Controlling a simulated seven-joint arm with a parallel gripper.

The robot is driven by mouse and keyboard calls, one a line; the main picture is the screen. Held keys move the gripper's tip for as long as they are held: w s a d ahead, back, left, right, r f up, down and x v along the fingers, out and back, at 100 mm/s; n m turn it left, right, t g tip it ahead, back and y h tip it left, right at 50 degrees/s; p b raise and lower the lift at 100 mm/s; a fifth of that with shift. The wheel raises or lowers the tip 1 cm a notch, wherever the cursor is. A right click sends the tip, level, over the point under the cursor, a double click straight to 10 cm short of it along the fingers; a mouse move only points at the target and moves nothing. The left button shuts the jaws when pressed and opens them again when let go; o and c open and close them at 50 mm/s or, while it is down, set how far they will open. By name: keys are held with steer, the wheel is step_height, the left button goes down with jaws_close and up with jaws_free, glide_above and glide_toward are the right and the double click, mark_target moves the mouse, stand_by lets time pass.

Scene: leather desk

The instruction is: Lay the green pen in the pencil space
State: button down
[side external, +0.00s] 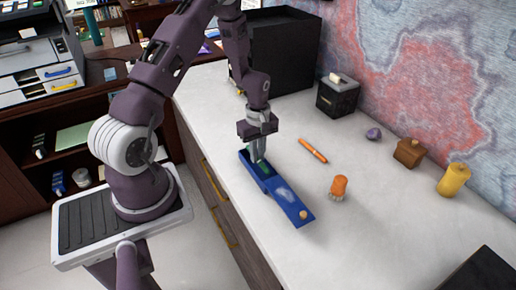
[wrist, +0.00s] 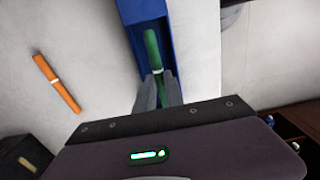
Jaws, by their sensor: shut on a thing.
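The green pen (wrist: 152,45) is between the fingers of my gripper (wrist: 160,90) in the wrist view. My gripper is shut on it. The pen lies within the outline of a long compartment of the blue tray (wrist: 128,10); I cannot tell whether it touches the floor. In the side view my gripper (side external: 258,155) is down at the far-left end of the blue tray (side external: 268,184), and the green pen (side external: 264,168) shows only in small part below the fingers. The nearer part of the tray holds a pale item and a small tan piece.
An orange pen (side external: 313,150) lies on the white desk right of the tray. An orange brush-like item (side external: 338,188) stands nearer. A black box (side external: 338,95), purple stone (side external: 374,134), brown block (side external: 409,152) and yellow cylinder (side external: 453,180) stand along the wall.

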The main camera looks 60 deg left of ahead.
stand_by(0.4)
steer(key=c, duration=1.4)
jaws_free()
steer(key=shift+o, duration=0.2)
